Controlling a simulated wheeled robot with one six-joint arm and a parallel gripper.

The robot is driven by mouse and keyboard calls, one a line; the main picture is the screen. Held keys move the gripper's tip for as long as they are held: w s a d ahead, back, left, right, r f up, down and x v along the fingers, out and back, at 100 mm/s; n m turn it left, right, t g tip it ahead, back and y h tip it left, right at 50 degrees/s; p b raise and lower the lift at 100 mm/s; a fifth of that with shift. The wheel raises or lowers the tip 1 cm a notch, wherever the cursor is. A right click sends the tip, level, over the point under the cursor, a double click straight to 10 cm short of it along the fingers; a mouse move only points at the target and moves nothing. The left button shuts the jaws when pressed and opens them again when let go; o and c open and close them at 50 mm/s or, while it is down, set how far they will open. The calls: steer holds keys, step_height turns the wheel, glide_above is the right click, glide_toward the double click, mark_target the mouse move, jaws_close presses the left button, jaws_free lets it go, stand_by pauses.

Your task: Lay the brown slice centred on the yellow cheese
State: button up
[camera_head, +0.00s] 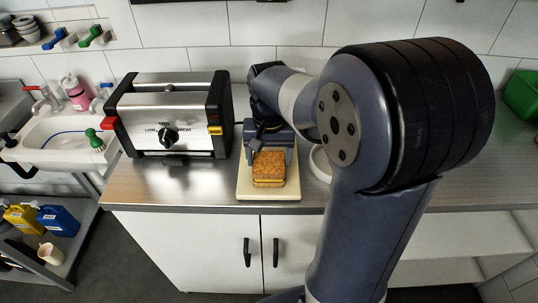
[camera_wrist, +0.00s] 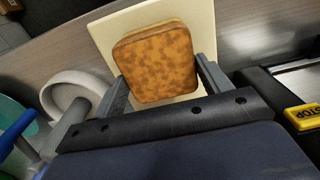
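A brown, speckled slice (camera_head: 268,160) lies on top of a small stack on the pale board (camera_head: 245,190). It fills the middle of the wrist view (camera_wrist: 156,62), with its flat face up. A yellowish band and another brown layer (camera_head: 269,182) show at the stack's front below it. The yellow cheese is mostly covered, so its centring under the slice cannot be judged. My gripper (camera_head: 269,156) is low over the board, its fingers spread on either side of the slice. In the wrist view (camera_wrist: 160,72) the fingers stand beside its edges, and contact is unclear.
A steel toaster-like appliance (camera_head: 168,125) stands close left of the board. A round white dish (camera_head: 319,163) sits just right of the board, partly behind my arm. The counter's front edge (camera_head: 200,208) is near the board. A sink (camera_head: 62,140) is at far left.

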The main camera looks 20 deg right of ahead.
steer(key=o, duration=0.5)
step_height(320, 180, up, 11)
stand_by(0.4)
steer(key=shift+f, duration=0.15)
step_height(320, 180, down, 10)
steer(key=shift+f, duration=0.25)
steer(key=shift+r+p, duration=0.3)
steer(key=shift+r, duration=0.05)
stand_by(0.4)
